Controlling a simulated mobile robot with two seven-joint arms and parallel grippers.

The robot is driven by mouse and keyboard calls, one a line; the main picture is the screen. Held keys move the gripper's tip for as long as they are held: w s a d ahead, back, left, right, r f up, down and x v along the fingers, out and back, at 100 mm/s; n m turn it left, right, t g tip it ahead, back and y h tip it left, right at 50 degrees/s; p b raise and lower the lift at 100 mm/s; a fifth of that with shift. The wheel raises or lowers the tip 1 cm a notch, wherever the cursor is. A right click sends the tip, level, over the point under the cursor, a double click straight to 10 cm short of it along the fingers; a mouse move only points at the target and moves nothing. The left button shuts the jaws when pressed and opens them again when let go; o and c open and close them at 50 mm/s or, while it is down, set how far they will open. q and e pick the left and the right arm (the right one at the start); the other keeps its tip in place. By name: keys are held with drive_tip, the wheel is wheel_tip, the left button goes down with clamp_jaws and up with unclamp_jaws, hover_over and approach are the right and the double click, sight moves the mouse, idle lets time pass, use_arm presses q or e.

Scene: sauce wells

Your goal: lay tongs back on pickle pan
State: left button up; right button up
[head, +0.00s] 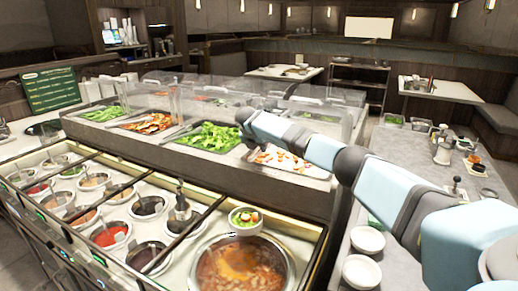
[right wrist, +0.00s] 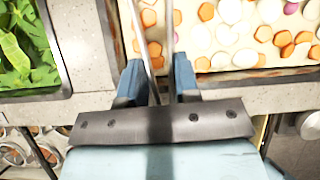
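The metal tongs (right wrist: 151,60) show in the right wrist view as two thin bars running up between my fingers. My right gripper (right wrist: 159,82) appears shut on them, a blue finger on each side. Their far ends reach over the pickle pan (right wrist: 225,73), which holds orange and white slices; whether they touch the slices I cannot tell. In the head view the pickle pan (head: 318,172) is partly behind my right arm. The tongs cannot be made out there. My left gripper is out of view.
A pan of green leaves (head: 212,136) lies left of the pickle pan. Clear guards (head: 330,97) stand behind. In front are sauce wells and a large soup pot (head: 243,268). White bowls (head: 362,271) stand on the right counter.

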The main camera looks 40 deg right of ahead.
drive_tip(key=shift+f, duration=0.65)
drive_tip(key=shift+f, duration=0.1)
drive_tip(key=shift+f, duration=0.1)
drive_tip(key=shift+f+b, duration=0.4)
drive_tip(key=o, duration=0.6)
drive_tip(key=shift+r, duration=0.1)
drive_tip(key=shift+c, duration=0.2)
